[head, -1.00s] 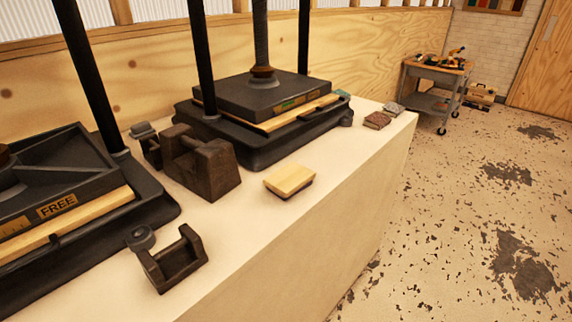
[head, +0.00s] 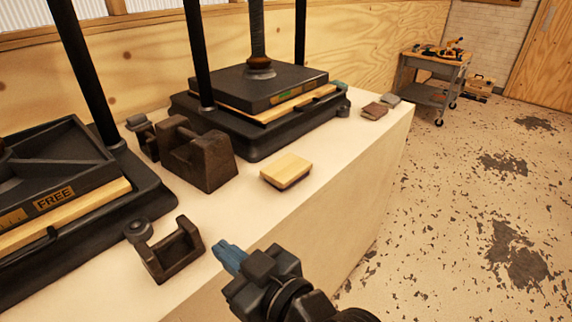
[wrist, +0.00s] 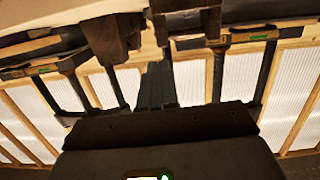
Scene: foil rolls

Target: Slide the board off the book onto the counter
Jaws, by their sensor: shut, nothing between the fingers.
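A light wooden board (head: 286,168) lies flat on a thin dark book (head: 292,183) on the pale counter (head: 228,221), near its front edge. Most of the book is hidden beneath the board. My gripper (head: 229,256), with blue fingertips, is shut and empty at the counter's front edge, below and to the left of the board and apart from it. In the wrist view the closed fingers (wrist: 157,85) show in the middle, and I cannot make out the board there.
A dark iron block (head: 205,160) stands left of the board, and a smaller iron bracket (head: 172,252) stands near my gripper. Two black presses (head: 262,88) (head: 55,180) stand behind. Small books (head: 374,111) lie at the far right end.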

